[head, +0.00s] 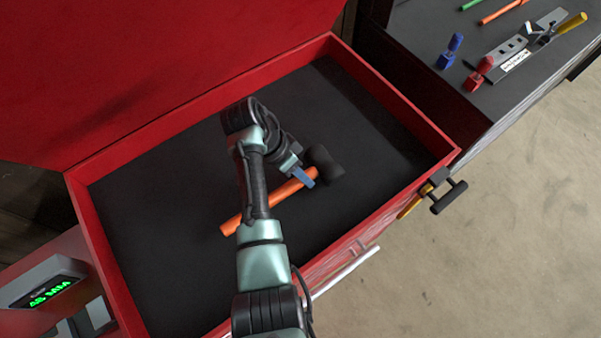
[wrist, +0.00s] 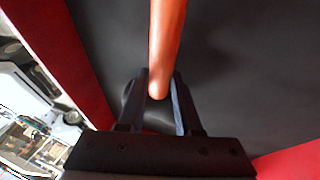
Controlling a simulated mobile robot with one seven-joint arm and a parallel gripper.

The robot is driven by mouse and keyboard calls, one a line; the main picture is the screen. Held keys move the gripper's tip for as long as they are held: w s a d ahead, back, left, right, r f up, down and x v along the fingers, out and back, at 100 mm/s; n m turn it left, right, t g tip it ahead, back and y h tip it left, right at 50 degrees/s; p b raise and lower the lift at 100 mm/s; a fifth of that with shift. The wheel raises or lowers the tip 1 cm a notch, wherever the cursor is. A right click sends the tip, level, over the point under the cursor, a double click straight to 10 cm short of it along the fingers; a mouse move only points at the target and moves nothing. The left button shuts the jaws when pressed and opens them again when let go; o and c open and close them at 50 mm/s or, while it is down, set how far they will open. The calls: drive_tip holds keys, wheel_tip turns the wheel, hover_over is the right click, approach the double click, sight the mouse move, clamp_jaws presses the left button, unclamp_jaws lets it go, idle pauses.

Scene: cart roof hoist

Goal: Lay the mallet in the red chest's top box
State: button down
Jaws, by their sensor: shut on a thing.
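The mallet has an orange handle (head: 280,195) and a black head (head: 325,166). It lies lengthwise within the walls of the red chest's open top box (head: 385,120), over the dark floor. My gripper (head: 306,178) is shut on the handle near the head. In the wrist view the orange handle (wrist: 167,45) runs between my two fingers (wrist: 160,100), with part of the black head behind them. I cannot tell whether the mallet touches the box floor.
The raised red lid (head: 150,65) stands behind the box. A yellow-handled tool with a black end (head: 448,196) is at the box's right outer wall. A dark cart top (head: 420,25) holds several tools. A green-lit display (head: 50,290) sits at lower left. The box floor around the mallet is clear.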

drive_tip(key=shift+w+f, duration=0.1)
drive_tip(key=shift+f, duration=0.6)
drive_tip(key=shift+f, duration=0.2)
drive_tip(key=c, duration=0.6)
unclamp_jaws()
drive_tip(key=shift+r, duration=0.1)
drive_tip(key=v, duration=1.2)
drive_tip(key=shift+b, duration=0.45)
